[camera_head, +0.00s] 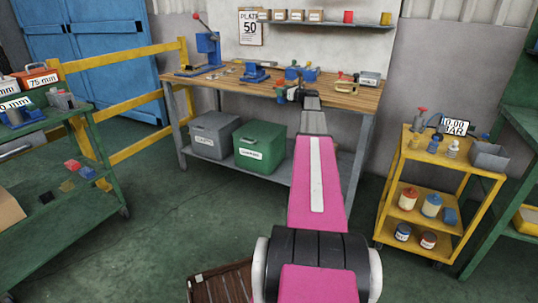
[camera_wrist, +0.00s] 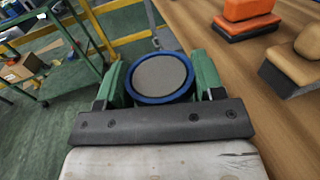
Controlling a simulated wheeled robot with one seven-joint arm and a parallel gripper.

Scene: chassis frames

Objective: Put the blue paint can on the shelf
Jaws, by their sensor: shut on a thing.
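The blue paint can (camera_wrist: 160,76) is seen from above in the wrist view, with a blue rim and a grey round top. My gripper (camera_wrist: 160,82) is shut on it, with one green finger on each side. In the head view my gripper (camera_head: 291,94) is at the front edge of the wooden workbench, and I cannot clearly make out the can there. A narrow wall shelf (camera_head: 330,24) above the bench holds several small boxes, a red can (camera_head: 348,17) and a yellow can (camera_head: 386,18).
The workbench (camera_head: 340,98) carries a blue press (camera_head: 209,47), a blue vise (camera_head: 255,73) and small tools. Grey (camera_head: 213,134) and green (camera_head: 260,147) boxes stand below. A yellow cart (camera_head: 407,155) with bottles and paint pots is right; a green rack (camera_head: 62,122) is left.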

